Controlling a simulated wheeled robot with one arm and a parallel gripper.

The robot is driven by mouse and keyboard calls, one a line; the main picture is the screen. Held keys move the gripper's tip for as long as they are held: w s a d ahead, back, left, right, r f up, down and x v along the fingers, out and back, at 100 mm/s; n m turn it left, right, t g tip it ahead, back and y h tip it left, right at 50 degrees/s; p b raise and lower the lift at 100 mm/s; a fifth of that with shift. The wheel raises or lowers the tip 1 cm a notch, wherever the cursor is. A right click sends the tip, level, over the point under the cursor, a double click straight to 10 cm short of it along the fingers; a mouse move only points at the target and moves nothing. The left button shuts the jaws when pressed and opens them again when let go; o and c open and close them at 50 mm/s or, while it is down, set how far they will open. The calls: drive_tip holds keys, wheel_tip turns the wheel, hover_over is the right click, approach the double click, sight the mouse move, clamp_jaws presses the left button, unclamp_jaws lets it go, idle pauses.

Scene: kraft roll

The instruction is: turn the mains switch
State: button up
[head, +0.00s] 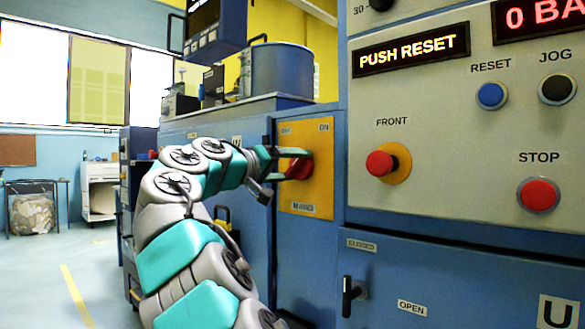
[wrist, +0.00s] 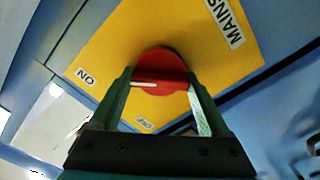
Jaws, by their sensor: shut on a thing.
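The mains switch is a red rotary knob (head: 299,168) on a yellow plate (head: 318,190), with OFF at the plate's top left, ON at its top right and MAINS at the bottom. My gripper (head: 287,166) reaches it from the left and is shut on the knob. In the wrist view the knob (wrist: 160,66) sits between the two green fingers of my gripper (wrist: 161,77). A white line on the knob lies almost level and points left in that view, where ON is at the left and OFF below. I cannot tell exactly which label it meets.
To the right, a grey panel (head: 440,130) carries a red FRONT button (head: 380,163), blue RESET (head: 491,95), black JOG (head: 557,88) and red STOP (head: 539,194). Its display (head: 412,50) reads PUSH RESET. A black handle (head: 351,295) is below. Open floor (head: 40,280) lies left.

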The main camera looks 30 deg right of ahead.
drive_tip(key=shift+f, duration=0.1)
drive_tip(key=o, duration=1.2)
drive_tip(key=v, duration=0.7)
drive_tip(key=shift+s+a, duration=0.1)
drive_tip(key=shift+a, duration=0.25)
drive_tip(key=shift+d, duration=0.1)
